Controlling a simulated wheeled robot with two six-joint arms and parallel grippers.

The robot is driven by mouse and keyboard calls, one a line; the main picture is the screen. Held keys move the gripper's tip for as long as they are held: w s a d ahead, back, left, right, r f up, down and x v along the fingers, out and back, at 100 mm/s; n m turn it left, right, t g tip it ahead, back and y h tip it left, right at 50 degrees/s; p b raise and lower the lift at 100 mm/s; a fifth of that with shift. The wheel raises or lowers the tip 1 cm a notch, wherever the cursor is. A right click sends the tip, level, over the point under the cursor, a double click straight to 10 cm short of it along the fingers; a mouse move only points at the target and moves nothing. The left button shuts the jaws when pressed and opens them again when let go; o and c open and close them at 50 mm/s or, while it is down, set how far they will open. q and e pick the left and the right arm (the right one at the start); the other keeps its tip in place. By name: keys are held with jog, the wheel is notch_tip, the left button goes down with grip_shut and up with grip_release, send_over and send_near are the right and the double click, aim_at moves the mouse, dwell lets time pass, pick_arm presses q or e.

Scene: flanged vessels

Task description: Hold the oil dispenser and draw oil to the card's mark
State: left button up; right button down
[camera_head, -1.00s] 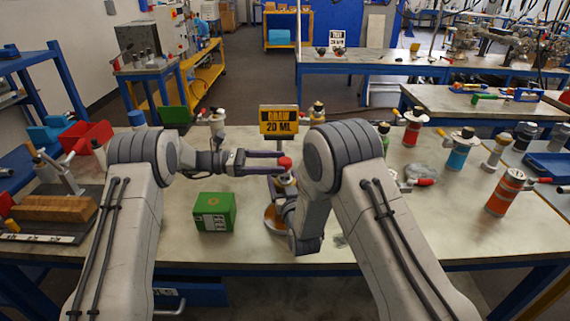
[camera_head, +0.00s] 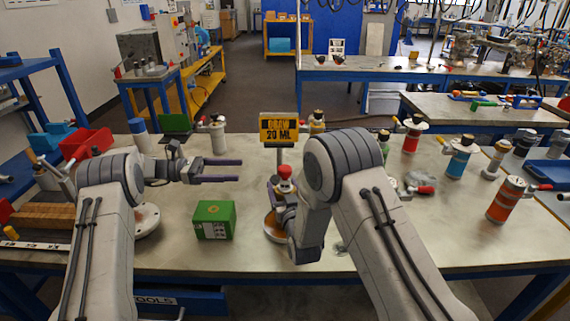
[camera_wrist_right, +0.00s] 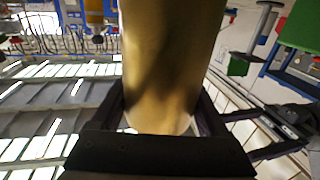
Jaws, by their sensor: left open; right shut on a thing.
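The oil dispenser (camera_head: 273,226) stands on the table with an orange base and a red knob (camera_head: 285,172) on top; my right arm hides much of it. My right gripper (camera_wrist_right: 160,118) is shut on the dispenser's golden body (camera_wrist_right: 170,60), which fills the middle of the right wrist view. The yellow card (camera_head: 279,128) reading "DRAW 20 ML" stands just behind the dispenser. My left gripper (camera_head: 222,171) is open and empty, left of the red knob and apart from it, its two fingers pointing right.
A green box (camera_head: 214,219) sits left of the dispenser. Several flanged vessels, such as an orange one (camera_head: 506,198) and a blue one (camera_head: 459,157), stand on the right. A red bin (camera_head: 86,143) is at the left. The table front centre is clear.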

grip_release()
